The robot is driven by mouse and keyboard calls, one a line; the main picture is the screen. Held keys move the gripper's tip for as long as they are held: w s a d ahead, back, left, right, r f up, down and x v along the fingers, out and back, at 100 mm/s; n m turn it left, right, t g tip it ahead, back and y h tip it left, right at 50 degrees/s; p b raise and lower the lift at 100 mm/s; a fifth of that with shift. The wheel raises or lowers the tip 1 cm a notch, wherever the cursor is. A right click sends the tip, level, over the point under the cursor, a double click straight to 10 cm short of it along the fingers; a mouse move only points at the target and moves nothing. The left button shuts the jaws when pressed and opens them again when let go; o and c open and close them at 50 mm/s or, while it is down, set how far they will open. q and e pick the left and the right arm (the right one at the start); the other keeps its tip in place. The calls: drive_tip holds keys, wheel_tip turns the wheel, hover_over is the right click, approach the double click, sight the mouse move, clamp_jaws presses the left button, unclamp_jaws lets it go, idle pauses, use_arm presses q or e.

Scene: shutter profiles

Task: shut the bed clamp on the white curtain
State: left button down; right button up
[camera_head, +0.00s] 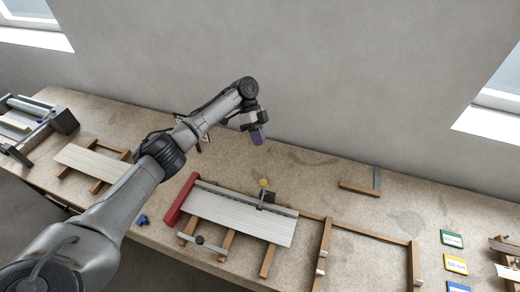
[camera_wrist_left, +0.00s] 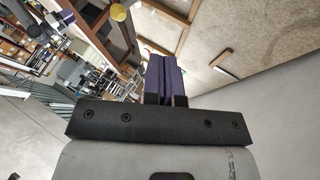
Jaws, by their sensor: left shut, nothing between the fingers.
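The white curtain (camera_head: 240,214) is a ribbed panel lying on wooden bars in the middle of the bench, with a red block (camera_head: 180,199) at its left end. The bed clamp (camera_head: 266,196) is a dark lever with a yellow knob, at the curtain's far edge; the knob stands raised. A yellow knob (camera_wrist_left: 118,12) also shows at the top of the left wrist view. My left gripper (camera_head: 258,138) is beyond and above the clamp, near the wall, apart from it. Its purple fingers (camera_wrist_left: 163,78) are together and empty. My right gripper is not in view.
A second ribbed panel (camera_head: 92,163) lies at the left, partly behind my left arm. A wooden frame (camera_head: 370,233), a small angled piece (camera_head: 360,187) and coloured cards (camera_head: 455,262) are at the right. The back wall (camera_head: 330,90) is close behind the gripper.

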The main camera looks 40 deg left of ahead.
use_arm(q)
drive_tip(key=s+d+f+p, duration=0.5)
drive_tip(key=d+f, duration=0.1)
drive_tip(key=d, duration=0.1)
drive_tip(key=shift+s, duration=0.2)
drive_tip(key=shift+d, duration=0.15)
idle(0.4)
